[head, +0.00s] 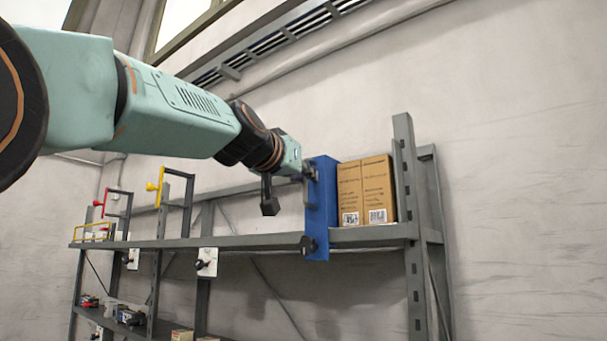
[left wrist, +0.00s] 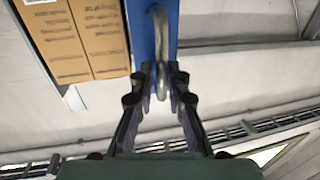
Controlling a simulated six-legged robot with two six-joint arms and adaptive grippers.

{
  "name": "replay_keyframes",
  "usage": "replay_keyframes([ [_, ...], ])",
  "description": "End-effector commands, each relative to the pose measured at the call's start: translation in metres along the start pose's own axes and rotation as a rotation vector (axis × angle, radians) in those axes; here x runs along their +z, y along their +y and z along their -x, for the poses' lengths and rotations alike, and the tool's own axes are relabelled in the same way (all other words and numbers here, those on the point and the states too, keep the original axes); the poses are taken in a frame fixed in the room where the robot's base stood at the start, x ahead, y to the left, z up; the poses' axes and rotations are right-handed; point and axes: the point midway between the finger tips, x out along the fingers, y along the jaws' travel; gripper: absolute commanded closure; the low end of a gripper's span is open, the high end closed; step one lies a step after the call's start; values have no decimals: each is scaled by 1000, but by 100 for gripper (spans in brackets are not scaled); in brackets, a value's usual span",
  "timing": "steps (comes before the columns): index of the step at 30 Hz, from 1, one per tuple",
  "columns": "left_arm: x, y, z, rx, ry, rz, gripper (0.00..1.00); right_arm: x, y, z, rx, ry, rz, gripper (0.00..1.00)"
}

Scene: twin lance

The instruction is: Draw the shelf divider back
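The shelf divider is a tall blue panel (head: 321,205) standing across the upper shelf in the head view, just left of two cardboard boxes. Its blue face (left wrist: 171,25) also shows at the top of the left wrist view, with a grey loop handle (left wrist: 159,22). My left gripper (head: 309,172) is at the upper part of the panel. In the left wrist view its two fingers (left wrist: 163,78) come close together around the handle and look shut on it. My right gripper is not in view.
Two cardboard boxes (head: 365,190) stand close together right of the divider, before the grey shelf post (head: 407,205). A black knob (head: 307,245) sits low by the divider.

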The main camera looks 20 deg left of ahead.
Motion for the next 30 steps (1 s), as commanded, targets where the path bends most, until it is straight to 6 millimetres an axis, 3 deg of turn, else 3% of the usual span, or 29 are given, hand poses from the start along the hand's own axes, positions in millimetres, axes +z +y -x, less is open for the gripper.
replay_keyframes([
  [4, 0, 1, 0, 1, 0, -1, 100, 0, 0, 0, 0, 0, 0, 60],
  [22, -3, -1, 1, 0, 5, 0, 100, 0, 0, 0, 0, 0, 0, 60],
  [26, -3, -19, -3, -1, 7, 5, 100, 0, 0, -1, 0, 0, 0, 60],
  [30, -4, -60, -11, -3, 9, 6, 100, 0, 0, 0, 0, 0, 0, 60],
])
